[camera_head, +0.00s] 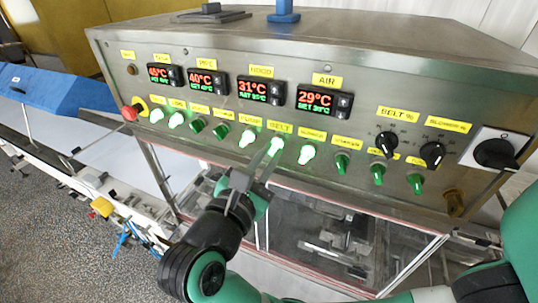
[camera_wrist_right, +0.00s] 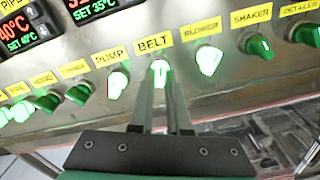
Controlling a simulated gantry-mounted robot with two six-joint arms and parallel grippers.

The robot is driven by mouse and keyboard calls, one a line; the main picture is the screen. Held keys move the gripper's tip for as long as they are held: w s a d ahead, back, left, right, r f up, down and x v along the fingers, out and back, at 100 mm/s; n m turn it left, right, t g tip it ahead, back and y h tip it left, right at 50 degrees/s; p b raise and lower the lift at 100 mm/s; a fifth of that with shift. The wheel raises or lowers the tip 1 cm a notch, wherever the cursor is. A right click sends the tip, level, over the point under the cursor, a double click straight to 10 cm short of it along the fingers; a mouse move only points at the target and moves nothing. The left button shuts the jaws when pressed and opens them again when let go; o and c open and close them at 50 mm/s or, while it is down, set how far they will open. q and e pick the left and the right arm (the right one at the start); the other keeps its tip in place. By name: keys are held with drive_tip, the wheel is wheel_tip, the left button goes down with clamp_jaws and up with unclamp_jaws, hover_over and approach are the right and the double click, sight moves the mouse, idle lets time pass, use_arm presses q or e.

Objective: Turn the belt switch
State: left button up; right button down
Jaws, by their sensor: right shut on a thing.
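The belt switch (camera_head: 276,146) is a small green knob below the yellow BELT label (camera_head: 281,128) on the steel control panel. It glows bright white-green. In the right wrist view the switch (camera_wrist_right: 159,69) shows between and just beyond my fingertips, with its bright mark about upright. My right gripper (camera_head: 268,158) reaches up to the panel from below and is shut on the belt switch; its two fingers (camera_wrist_right: 159,88) flank the knob and hide its lower part. My left gripper is in neither view.
The lit pump switch (camera_wrist_right: 118,83) and lit blower switch (camera_wrist_right: 208,60) sit close on either side. The shaker switch (camera_wrist_right: 258,46) is unlit. A red emergency button (camera_head: 130,112) is at the panel's left, black dials (camera_head: 432,153) at its right. Temperature displays (camera_head: 260,89) are above.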

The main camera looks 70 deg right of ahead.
drive_tip(key=n, duration=0.4)
drive_tip(key=n+p, duration=0.1)
drive_tip(key=n, duration=0.2)
drive_tip(key=shift+r, duration=0.1)
drive_tip(key=shift+n+p, duration=0.7)
drive_tip(key=shift+n, duration=0.9)
drive_tip(key=c, duration=0.9)
unclamp_jaws()
